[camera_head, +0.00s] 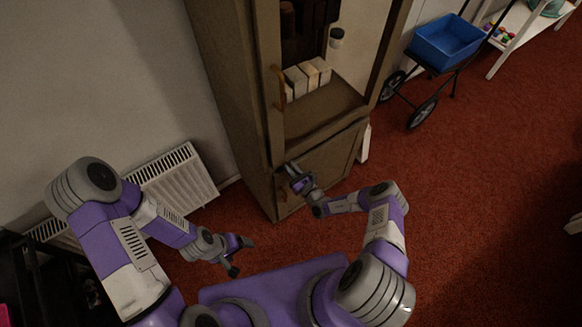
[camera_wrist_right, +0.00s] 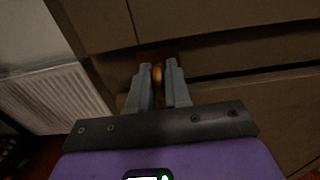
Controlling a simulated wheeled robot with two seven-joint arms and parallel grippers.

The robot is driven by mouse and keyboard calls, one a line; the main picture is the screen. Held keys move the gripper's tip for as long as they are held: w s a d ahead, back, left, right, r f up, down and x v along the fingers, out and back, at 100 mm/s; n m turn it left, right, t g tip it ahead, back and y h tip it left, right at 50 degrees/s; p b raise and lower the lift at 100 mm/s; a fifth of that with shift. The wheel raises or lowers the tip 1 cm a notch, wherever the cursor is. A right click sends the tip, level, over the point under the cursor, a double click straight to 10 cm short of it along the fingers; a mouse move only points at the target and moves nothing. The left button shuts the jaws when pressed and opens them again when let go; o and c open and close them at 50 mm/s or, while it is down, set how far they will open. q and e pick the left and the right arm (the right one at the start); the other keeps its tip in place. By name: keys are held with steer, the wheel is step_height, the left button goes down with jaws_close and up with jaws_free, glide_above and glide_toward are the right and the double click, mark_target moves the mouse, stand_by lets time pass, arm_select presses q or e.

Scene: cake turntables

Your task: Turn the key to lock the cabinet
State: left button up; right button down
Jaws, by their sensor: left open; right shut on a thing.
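The tall brown cabinet (camera_head: 228,75) stands against the wall. Its upper part shows shelf contents, and a lower door (camera_head: 325,167) is below. My right gripper (camera_head: 291,171) is at the cabinet front, near the seam between upper and lower parts. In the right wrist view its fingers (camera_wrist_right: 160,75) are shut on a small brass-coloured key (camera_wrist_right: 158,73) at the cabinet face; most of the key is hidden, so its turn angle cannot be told. My left gripper (camera_head: 240,256) is open and empty, low to the left of the cabinet, touching nothing.
A white radiator (camera_head: 170,182) stands along the wall at left. A cart with a blue bin (camera_head: 447,42) and a white shelf (camera_head: 512,40) are at upper right. The red carpet (camera_head: 490,190) at right is mostly clear.

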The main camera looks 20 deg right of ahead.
stand_by(0.4)
steer(key=c, duration=1.2)
jaws_free()
steer(key=shift+o, duration=0.2)
steer(key=shift+s, duration=0.1)
steer(key=p+v, duration=0.1)
steer(key=v, duration=0.6)
steer(key=shift+s, duration=0.2)
